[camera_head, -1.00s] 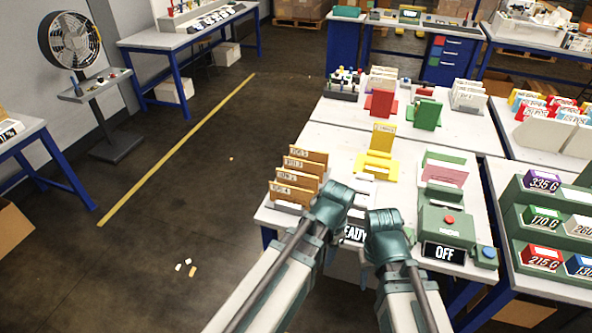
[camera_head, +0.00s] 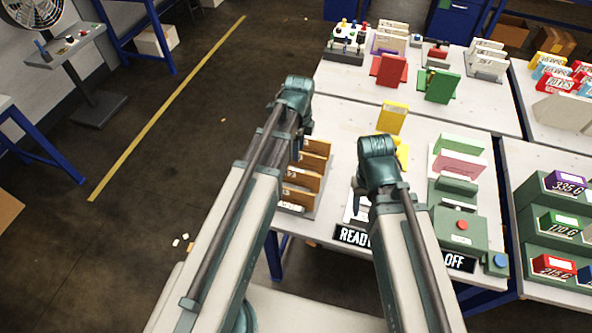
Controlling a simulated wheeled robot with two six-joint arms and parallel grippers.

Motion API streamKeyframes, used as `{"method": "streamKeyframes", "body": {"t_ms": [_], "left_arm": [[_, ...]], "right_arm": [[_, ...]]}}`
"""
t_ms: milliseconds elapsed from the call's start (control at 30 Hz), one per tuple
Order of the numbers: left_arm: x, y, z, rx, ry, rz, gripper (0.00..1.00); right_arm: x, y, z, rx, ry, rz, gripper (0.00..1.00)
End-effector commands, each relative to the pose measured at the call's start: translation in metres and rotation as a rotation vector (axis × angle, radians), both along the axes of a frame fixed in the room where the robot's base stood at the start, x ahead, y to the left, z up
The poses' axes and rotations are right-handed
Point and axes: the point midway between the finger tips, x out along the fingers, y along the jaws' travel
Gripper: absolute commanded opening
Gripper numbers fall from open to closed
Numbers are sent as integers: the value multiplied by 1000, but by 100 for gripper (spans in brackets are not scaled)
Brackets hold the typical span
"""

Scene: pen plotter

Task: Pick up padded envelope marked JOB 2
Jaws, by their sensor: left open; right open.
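Several brown padded envelopes (camera_head: 303,190) stand upright in a rack at the left front of the near table. My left arm covers their left ends and most of their labels, so I cannot tell which one is marked JOB 2. My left gripper (camera_head: 298,145) is open, above the far-left end of the rack; its fingers are mostly hidden behind its own wrist. My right gripper (camera_head: 362,200) is open over the table, to the right of the envelopes, beside the plotter area. I see no envelope held by it.
A READY sign (camera_head: 353,236) and a green machine (camera_head: 458,228) with an OFF sign (camera_head: 457,262) stand at the table's front. A yellow card (camera_head: 392,117), a pink card (camera_head: 460,163) and red and green holders stand behind. Open floor lies left of the table.

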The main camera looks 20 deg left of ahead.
Motion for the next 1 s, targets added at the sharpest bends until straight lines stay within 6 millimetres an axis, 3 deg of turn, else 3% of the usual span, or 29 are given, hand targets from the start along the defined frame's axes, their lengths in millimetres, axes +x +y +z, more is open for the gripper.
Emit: {"method": "streamKeyframes", "body": {"t_ms": [267,733,1000], "left_arm": [[0,0,-16,0,0,1,51],[-1,0,-81,0,0,2,51],[-1,0,-87,0,0,2,51]], "right_arm": [[0,0,-16,0,0,0,50],[0,0,-81,0,0,-1,50],[0,0,-87,0,0,-1,50]]}}
